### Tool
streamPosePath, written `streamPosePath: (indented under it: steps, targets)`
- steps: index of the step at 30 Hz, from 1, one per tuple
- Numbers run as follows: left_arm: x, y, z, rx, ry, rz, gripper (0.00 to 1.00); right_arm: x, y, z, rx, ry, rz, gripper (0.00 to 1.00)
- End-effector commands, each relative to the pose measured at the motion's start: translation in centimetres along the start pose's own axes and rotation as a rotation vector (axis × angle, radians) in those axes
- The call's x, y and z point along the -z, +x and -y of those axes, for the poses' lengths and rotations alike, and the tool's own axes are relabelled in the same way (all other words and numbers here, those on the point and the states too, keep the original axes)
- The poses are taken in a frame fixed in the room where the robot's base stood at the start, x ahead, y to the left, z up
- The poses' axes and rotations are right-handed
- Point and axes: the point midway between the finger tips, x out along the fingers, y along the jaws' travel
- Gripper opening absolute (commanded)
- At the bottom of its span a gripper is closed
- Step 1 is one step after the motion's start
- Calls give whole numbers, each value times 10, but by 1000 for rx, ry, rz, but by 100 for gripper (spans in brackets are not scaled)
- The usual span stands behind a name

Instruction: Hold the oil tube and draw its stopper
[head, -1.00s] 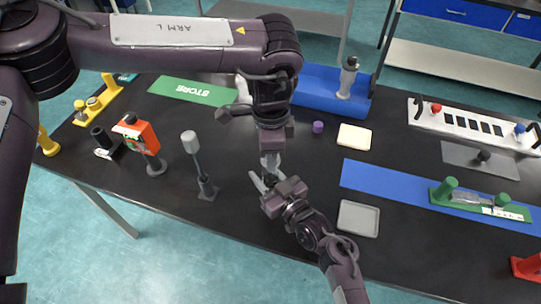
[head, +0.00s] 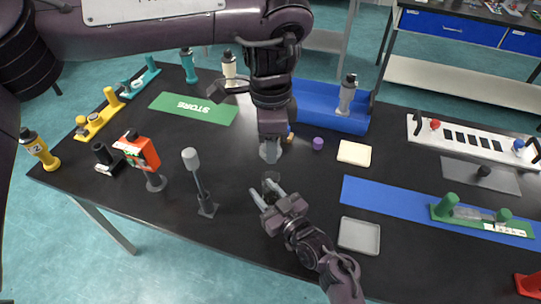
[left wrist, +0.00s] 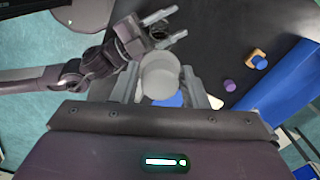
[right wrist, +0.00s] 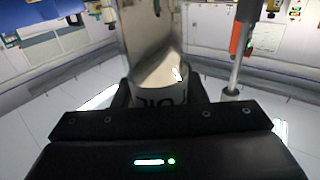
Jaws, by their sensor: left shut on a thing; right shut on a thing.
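My right gripper (head: 268,197) is shut on the oil tube (head: 271,180), which looks dark and small in the head view. In the right wrist view the oil tube (right wrist: 160,98) stands between the fingers, with upside-down lettering on its pale band. My left gripper (head: 270,152) is above it and shut on a grey round stopper. In the left wrist view the stopper (left wrist: 160,80) is a pale grey cylinder between the two fingers. A gap shows between the left fingertips and the oil tube. The tube's mouth is not clear to see.
A grey tray (head: 359,236) lies right of my right gripper. A blue bin (head: 325,115), a purple cap (head: 318,143) and a cream pad (head: 354,153) are behind. Black table shows between them.

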Motion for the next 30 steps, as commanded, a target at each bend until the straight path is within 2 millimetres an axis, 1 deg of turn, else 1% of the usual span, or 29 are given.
streamPosePath:
  steps: [1, 3, 6, 24, 30]
  targets:
    - [0, -7, 1, 4, 0, 0, 18, 0, 0, 0, 0, 0, 1, 12]
    - [1, -15, 1, 4, 1, -1, 18, 0, 0, 0, 0, 0, 1, 12]
    - [1, -24, 0, 3, 2, 0, 18, 0, 0, 0, 0, 0, 1, 12]
    - [0, -59, 0, 3, 0, 0, 18, 0, 0, 0, 0, 0, 1, 12]
    - [0, -62, 0, 0, 1, 0, 18, 0, 0, 0, 0, 0, 0, 12]
